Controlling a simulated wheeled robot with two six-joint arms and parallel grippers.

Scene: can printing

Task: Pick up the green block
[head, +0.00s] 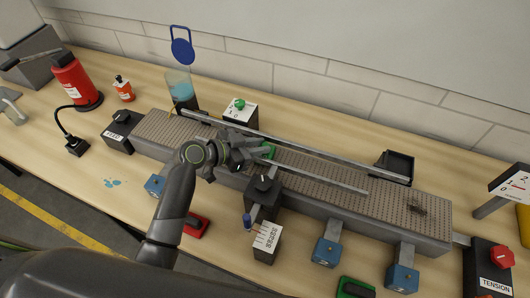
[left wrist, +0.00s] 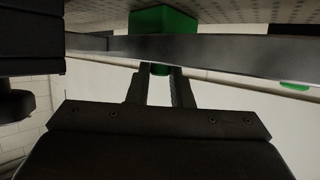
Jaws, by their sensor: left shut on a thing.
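The green block (head: 268,151) is at the perforated conveyor bed, close to a metal rail (head: 300,147). My left gripper (head: 252,153) reaches over the bed from the front and is at the block, partly covering it. In the left wrist view the green block (left wrist: 163,20) shows on one side of a rail (left wrist: 200,48), with a bit of green between the fingertips (left wrist: 160,72) on the other side. The left gripper is shut on the block. The rail hides part of the block and fingertips. My right gripper is not in view.
A black knob box (head: 263,190) stands in front of the bed, close to my left arm. A white box with a green knob (head: 240,108) and a clear container with blue contents (head: 181,90) stand behind. A black tray (head: 394,166) is at the back right.

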